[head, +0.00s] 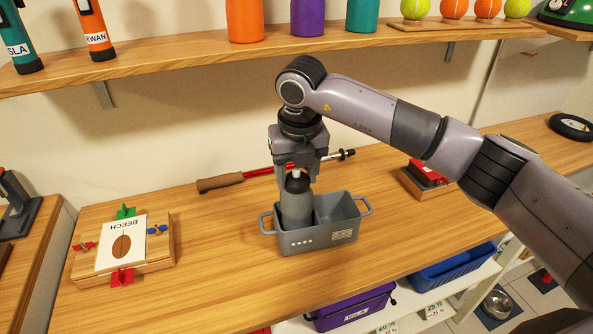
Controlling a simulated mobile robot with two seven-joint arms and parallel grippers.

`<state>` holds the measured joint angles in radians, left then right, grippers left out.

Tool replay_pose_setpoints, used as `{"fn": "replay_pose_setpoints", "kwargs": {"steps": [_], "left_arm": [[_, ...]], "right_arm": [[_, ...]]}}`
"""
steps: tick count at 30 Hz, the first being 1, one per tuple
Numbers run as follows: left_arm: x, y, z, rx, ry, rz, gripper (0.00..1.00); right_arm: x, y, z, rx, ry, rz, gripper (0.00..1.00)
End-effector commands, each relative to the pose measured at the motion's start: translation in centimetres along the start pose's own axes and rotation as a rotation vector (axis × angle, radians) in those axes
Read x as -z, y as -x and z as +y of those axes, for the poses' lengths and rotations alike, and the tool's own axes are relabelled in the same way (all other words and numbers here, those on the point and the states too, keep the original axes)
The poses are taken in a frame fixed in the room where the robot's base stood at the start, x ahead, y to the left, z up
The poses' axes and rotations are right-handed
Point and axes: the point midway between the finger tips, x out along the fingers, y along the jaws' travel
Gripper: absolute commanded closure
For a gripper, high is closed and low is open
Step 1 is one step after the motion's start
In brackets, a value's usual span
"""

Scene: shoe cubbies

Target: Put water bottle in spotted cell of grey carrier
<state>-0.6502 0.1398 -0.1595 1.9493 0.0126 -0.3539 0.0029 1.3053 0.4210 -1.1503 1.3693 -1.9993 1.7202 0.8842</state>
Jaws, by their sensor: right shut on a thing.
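The grey carrier (328,242) with two side handles stands on the wooden bench top. White dots mark the left part of its front, and a striped pale patch marks the right part. A grey water bottle (295,208) with a dark shoulder and light cap stands upright at the carrier's left cell, behind the dots. Its lower part is hidden by the front wall, so I cannot tell whether it touches the bottom. My right gripper (296,173) points down from above and is shut on the bottle's top. The right cell looks empty. My left gripper is out of view.
A red tool with a wooden handle (220,182) lies behind the carrier. A BEECH card on a clamp board (122,245) is at left, a red-topped block (428,176) at right. A shelf (180,64) with bottles and balls runs above. Bench on both sides of the carrier is clear.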

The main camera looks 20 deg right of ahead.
Motion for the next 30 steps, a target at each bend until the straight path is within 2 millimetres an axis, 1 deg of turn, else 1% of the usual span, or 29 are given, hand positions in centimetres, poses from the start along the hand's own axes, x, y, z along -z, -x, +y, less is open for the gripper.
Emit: {"fn": "replay_pose_setpoints", "kwargs": {"steps": [3, 4, 6, 14, 17, 19, 23, 30], "left_arm": [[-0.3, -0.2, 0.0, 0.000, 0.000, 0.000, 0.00], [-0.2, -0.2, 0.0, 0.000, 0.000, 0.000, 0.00], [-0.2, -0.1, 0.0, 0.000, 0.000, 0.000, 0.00], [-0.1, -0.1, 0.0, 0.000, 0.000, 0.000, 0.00], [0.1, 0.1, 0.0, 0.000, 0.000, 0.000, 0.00], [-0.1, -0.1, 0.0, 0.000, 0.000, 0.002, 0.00], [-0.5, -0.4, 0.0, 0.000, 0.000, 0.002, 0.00], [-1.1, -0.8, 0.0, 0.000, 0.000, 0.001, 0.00]], "right_arm": [[0.0, -0.2, 0.0, -0.001, 0.000, -0.003, 1.00], [0.0, -0.3, 0.0, 0.000, 0.000, 0.000, 0.40], [0.0, -0.2, 0.0, 0.000, -0.001, 0.001, 0.20], [0.0, -0.2, 0.0, 0.000, -0.001, 0.001, 0.20], [0.0, 0.2, 0.0, 0.000, -0.001, 0.000, 0.20], [-0.1, 0.7, 0.0, 0.000, -0.001, -0.002, 0.20], [-0.1, 3.1, 0.0, -0.001, 0.000, -0.005, 0.20], [-0.1, 8.4, 0.0, -0.001, -0.002, -0.005, 0.20]]}}
